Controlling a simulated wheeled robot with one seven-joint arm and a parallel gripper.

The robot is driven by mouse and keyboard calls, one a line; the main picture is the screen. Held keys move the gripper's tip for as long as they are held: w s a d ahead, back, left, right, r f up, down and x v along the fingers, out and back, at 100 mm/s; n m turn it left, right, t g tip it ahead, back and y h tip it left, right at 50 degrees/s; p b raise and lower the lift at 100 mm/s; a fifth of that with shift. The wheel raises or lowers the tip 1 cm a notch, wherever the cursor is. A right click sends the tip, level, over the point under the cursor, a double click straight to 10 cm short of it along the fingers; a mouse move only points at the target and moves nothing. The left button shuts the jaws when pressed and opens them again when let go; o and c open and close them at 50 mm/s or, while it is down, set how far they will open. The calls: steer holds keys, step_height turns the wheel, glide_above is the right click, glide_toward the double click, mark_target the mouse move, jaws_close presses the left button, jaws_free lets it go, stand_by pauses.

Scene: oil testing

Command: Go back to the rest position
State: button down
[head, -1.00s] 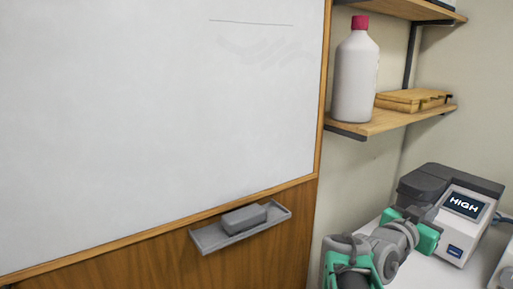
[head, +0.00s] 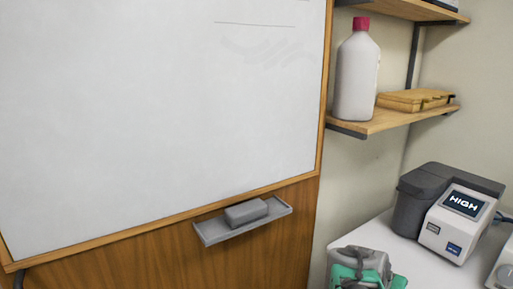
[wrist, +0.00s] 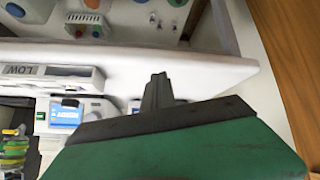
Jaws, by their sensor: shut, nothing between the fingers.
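My gripper (wrist: 158,90) shows in the wrist view with its dark fingers together and nothing between them. It is over the white bench top (wrist: 215,72), clear of the devices there. In the head view only part of my grey and green arm shows at the bottom edge, right of centre; the fingers are out of that view.
A tester reading HIGH (head: 455,222) stands on the white bench (head: 400,262) at right. A device with a LOW label (wrist: 45,72) shows in the wrist view. A white bottle (head: 356,80) and a wooden box (head: 412,99) stand on a shelf. A whiteboard (head: 150,110) fills the left.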

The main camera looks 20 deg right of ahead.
steer(key=w+a+f+n+y+p, duration=0.1)
steer(key=a+f+n+y, duration=0.15)
steer(key=a, duration=0.75)
steer(key=w+a+f+n+y, duration=0.15)
steer(key=a+n+y, duration=0.25)
steer(key=a, duration=0.6)
steer(key=w+a+r+n+p, duration=0.1)
steer(key=a+r+n, duration=0.1)
steer(key=a, duration=0.5)
steer(key=w+a+r+n+y+p, duration=0.1)
steer(key=a+n, duration=0.3)
steer(key=a, duration=0.4)
steer(key=shift+w+r+t, duration=0.4)
steer(key=shift+w+r, duration=0.05)
steer(key=shift+r, duration=0.1)
steer(key=shift+y, duration=0.25)
